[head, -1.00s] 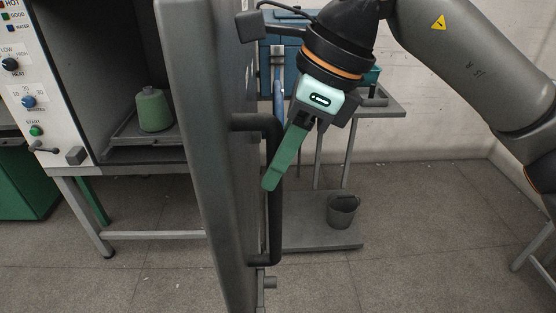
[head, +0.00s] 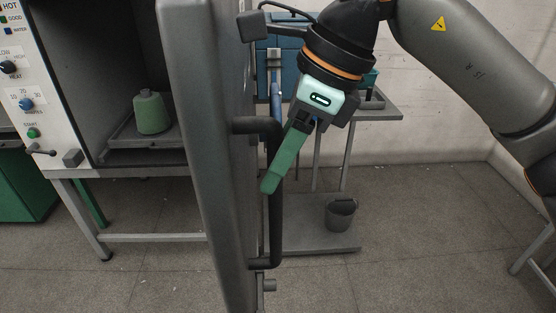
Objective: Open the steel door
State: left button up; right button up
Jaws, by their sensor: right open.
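The grey steel door (head: 205,150) stands swung open in the head view, seen nearly edge-on, with the cabinet's dark inside showing to its left. Its black bar handle (head: 275,225) runs upright on the door's right side. My right gripper (head: 268,188) comes in from the upper right, with its green fingers pointing down and left at the handle's upper half. It is open; the fingers overlap in this view, and I cannot tell whether they touch the bar. My left gripper is not in view.
A control panel (head: 30,80) with knobs is at the left. Behind the door are a metal table (head: 385,112) and a dark bucket (head: 341,213) on its low shelf.

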jog(key=shift+o, duration=0.6)
jog(key=shift+f, duration=0.1)
jog(key=w+v, duration=0.1)
jog(key=v, duration=1.1)
jog(key=shift+s+r+p, duration=0.3)
jog(key=shift+s+p, duration=0.1)
jog(key=shift+s, duration=0.1)
